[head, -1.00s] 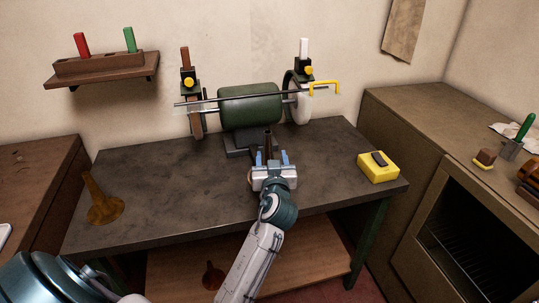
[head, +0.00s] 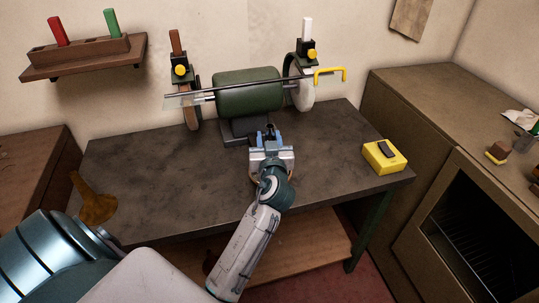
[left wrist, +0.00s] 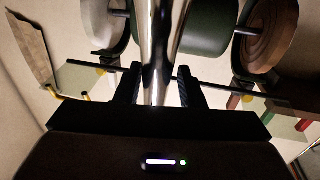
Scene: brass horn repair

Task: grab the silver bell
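The silver bell shows in the left wrist view (left wrist: 158,60) as a shiny, tapering metal tube between the two dark fingers. In the head view only a small dark part of it (head: 270,128) shows at the fingertips; the rest is hidden behind my gripper. My left gripper (head: 269,136) is over the middle of the workbench, in front of the green motor. My right gripper is not in view.
The green buffing motor (head: 248,92) with its wheels and a thin rod stands just behind the gripper. A yellow block (head: 384,157) lies at the bench's right.

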